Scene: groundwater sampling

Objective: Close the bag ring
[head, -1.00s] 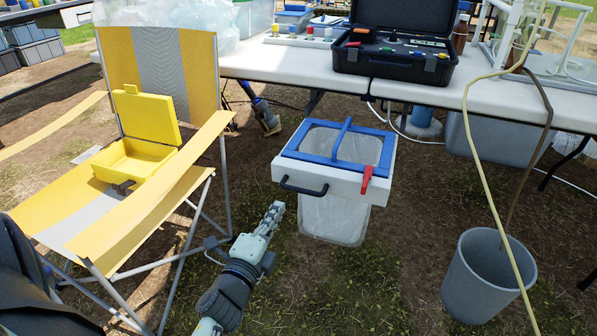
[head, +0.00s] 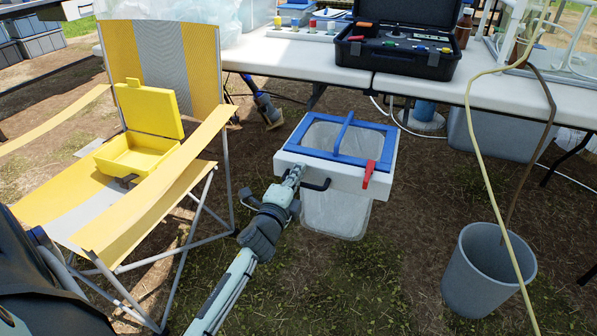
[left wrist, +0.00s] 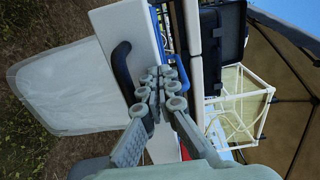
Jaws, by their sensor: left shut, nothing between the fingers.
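The bag holder has a white frame (head: 335,175) with a clear bag (head: 335,212) hanging below it. A blue rectangular ring (head: 382,152) lies on top, with a raised blue bar (head: 344,131) across it. A black handle (head: 318,186) is on the front face and a red lever (head: 369,174) at the front right corner. My left gripper (head: 297,173) is shut and empty, at the front face beside the left end of the black handle. My right gripper is not in view.
A yellow folding chair (head: 165,190) with an open yellow case (head: 140,155) stands left. Behind is a white table (head: 290,58) with an open black case (head: 400,45). The grass in front is clear.

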